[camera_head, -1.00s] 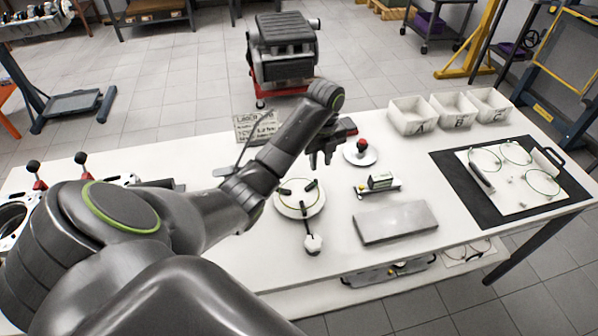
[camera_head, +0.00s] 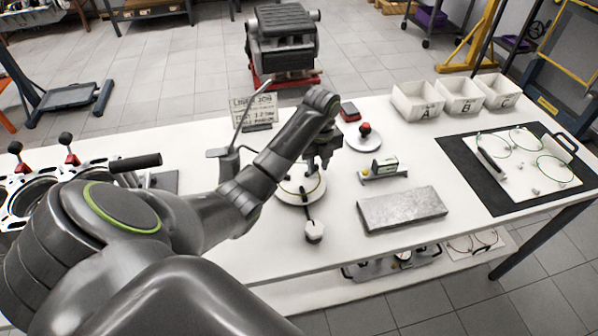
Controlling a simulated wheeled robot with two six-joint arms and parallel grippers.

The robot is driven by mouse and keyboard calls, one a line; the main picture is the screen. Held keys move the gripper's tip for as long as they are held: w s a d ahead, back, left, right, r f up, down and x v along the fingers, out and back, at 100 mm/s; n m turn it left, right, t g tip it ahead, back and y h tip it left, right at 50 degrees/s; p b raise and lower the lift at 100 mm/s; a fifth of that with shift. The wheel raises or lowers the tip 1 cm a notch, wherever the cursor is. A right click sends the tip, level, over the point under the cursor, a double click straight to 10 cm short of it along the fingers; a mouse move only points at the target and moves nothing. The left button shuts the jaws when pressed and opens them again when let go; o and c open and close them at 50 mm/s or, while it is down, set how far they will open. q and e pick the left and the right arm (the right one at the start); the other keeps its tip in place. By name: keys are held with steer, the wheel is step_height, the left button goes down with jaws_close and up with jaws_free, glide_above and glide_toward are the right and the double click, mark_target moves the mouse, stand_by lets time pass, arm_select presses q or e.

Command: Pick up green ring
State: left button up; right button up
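A thin green ring (camera_head: 314,194) lies on a round white fixture (camera_head: 283,194) with dark clamps, near the middle of the table. My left gripper (camera_head: 318,167) points down over the far right part of this fixture and hides some of it. Its fingertips are small and dark here, so I cannot tell how far apart they are or whether they touch the ring. More thin green rings (camera_head: 556,170) lie on a white sheet (camera_head: 520,196) on a black mat at the right. My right gripper is not in view.
A grey block (camera_head: 402,209) and a small boxed device (camera_head: 384,168) sit right of the fixture. A round plate with a red knob (camera_head: 365,129) stands behind. White bins (camera_head: 418,103) line the back edge. A sign (camera_head: 254,109) stands behind my arm.

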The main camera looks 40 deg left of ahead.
arm_select(q)
steer(key=shift+f, duration=0.1)
stand_by(0.4)
jaws_close()
